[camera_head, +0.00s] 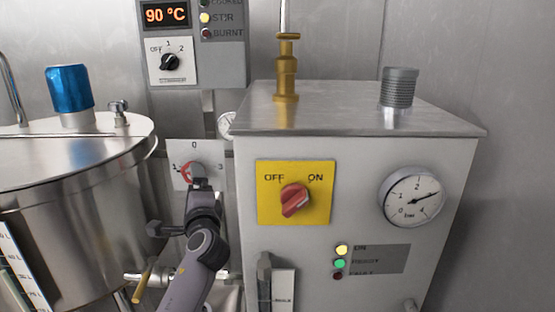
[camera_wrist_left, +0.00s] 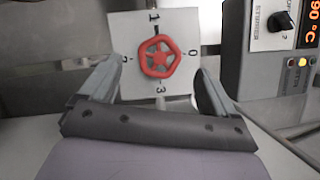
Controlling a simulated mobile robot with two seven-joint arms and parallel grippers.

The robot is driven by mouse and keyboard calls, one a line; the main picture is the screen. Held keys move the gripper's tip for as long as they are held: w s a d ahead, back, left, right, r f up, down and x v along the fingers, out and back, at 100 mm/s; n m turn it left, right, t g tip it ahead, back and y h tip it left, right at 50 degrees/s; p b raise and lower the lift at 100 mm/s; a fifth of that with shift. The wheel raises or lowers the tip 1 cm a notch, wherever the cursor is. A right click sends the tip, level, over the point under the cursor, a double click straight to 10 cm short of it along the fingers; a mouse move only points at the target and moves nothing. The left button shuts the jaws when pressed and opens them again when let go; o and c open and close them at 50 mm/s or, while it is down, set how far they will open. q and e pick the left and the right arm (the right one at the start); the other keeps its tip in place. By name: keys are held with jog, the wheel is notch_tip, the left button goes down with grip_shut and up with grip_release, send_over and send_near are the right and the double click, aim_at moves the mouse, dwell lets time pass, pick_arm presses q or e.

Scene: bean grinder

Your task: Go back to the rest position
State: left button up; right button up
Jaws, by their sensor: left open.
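My left gripper (camera_head: 203,183) is in front of the white dial plate (camera_head: 178,150) between the tank and the grey cabinet. In the head view it hides part of the red knob (camera_head: 186,174). In the left wrist view, my left gripper (camera_wrist_left: 158,72) is open and empty, one finger on each side. The red star-shaped knob (camera_wrist_left: 157,56) shows ahead between the fingertips, on its plate (camera_wrist_left: 122,30) marked 0 to 3. I see no finger touching the knob. My right gripper is not in view.
A steel tank (camera_head: 75,205) with a blue cap (camera_head: 69,90) stands on the left. The grey cabinet (camera_head: 365,175) on the right has a red OFF/ON switch (camera_head: 295,199) and a pressure gauge (camera_head: 413,197). A control box (camera_head: 222,68) above reads 90 °C.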

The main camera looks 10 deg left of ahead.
pick_arm(q)
jog(key=s+d+f+n+g+h+p, duration=0.1)
jog(key=s+d+f+n+h+p, duration=0.2)
jog(key=s+f, duration=0.45)
jog(key=s+d+f+n+g+h+p, duration=0.15)
jog(key=s+d+f+h, duration=0.3)
jog(key=f, duration=0.55)
jog(key=s+d+f+n+g+h+p, duration=0.1)
jog(key=s+d+f+n+h+p, duration=0.1)
jog(key=s, duration=0.8)
jog(key=s+d+f+n+g+h+p, duration=0.1)
jog(key=s+d+f+n+h+p, duration=0.1)
jog(key=s, duration=0.7)
jog(key=d+f+n+h, duration=0.1)
jog(key=n+h, duration=0.1)
jog(key=shift+s+d+f+n+g+p, duration=0.3)
jog(key=shift+s+d+n+g, duration=0.05)
jog(key=shift+s+d, duration=0.05)
